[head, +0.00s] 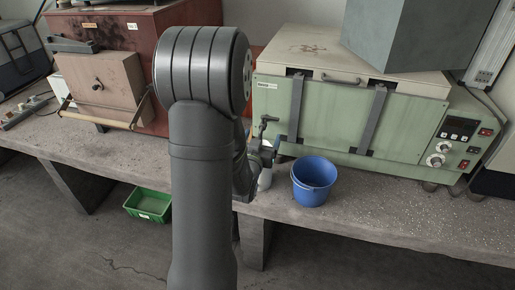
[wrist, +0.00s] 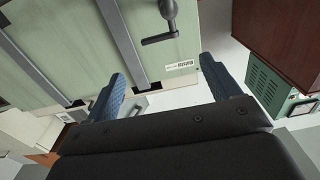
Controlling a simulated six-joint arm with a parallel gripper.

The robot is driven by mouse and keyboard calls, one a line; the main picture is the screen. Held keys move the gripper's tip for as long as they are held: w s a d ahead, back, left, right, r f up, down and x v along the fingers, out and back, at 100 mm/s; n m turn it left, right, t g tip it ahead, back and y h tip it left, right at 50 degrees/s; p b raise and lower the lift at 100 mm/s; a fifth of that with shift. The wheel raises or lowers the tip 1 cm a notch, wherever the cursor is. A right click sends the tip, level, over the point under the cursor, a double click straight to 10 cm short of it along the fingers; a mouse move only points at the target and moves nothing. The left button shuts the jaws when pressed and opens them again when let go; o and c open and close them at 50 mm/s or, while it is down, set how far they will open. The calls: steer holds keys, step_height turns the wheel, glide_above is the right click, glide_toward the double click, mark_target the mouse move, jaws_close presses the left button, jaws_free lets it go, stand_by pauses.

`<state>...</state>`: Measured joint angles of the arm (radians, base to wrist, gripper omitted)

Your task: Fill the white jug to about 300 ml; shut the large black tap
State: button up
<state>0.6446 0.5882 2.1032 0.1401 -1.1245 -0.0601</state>
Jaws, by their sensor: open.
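The large black tap (head: 264,125) is on the left part of the green oven-like unit's front in the head view. In the wrist view its dark body and bent lever (wrist: 160,38) show at the top. The white jug (head: 265,180) shows only as a pale strip below the tap, mostly hidden by my arm; its fill level is not visible. My gripper (wrist: 162,69) is open and empty, its blue fingers spread apart before the green panel. The tap lies beyond the fingertips, not between them.
A blue bucket (head: 314,181) stands on the concrete bench (head: 400,217) just right of the jug. The green unit (head: 335,115) fills the bench behind. A rusty red box (head: 130,50) stands left. A green crate (head: 148,205) is on the floor. Bench space right of the bucket is clear.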

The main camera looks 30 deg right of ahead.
mark_target(269, 118)
steer(key=v, duration=0.5)
stand_by(0.5)
steer(key=x, duration=1.7)
steer(key=shift+w, duration=0.1)
